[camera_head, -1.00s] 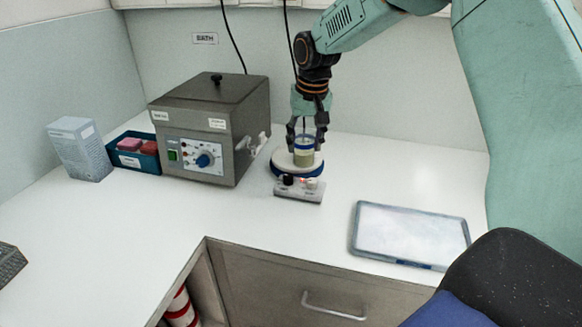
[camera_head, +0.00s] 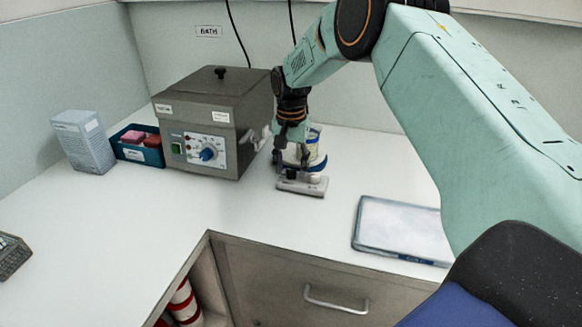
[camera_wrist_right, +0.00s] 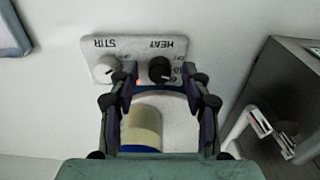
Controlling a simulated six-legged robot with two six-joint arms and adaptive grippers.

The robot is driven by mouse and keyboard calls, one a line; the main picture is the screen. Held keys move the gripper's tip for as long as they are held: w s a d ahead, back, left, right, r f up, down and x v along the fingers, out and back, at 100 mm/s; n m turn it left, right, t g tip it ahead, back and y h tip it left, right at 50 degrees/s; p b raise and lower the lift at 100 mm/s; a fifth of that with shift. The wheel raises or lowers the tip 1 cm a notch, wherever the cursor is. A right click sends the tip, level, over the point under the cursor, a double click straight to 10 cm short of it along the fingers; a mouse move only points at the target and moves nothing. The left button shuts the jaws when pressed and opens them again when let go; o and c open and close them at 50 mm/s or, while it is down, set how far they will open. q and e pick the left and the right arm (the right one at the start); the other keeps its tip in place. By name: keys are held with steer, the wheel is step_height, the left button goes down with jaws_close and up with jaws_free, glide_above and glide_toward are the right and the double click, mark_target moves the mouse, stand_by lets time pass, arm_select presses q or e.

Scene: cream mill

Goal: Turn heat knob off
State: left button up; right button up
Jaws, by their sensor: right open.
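The hot plate stirrer (camera_head: 316,187) stands on the counter, and its control panel (camera_wrist_right: 133,49) shows in the right wrist view. The black heat knob (camera_wrist_right: 160,70) is under the HEAT label, with a white STIR knob (camera_wrist_right: 108,68) beside it. My right gripper (camera_head: 290,166) is open at the front of the stirrer, pointing down. A beaker (camera_wrist_right: 141,128) with pale yellow contents is on the plate. My left gripper is out of view.
A grey bath (camera_head: 212,120) with a blue dial stands close left of the stirrer. A tray (camera_head: 400,228) lies to the right. A blue bin (camera_head: 140,153) and a box (camera_head: 84,140) stand farther left. The front counter is clear.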

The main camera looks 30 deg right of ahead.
steer(key=shift+s+f, duration=0.1)
steer(key=shift+f, duration=0.15)
jaws_close()
stand_by(0.4)
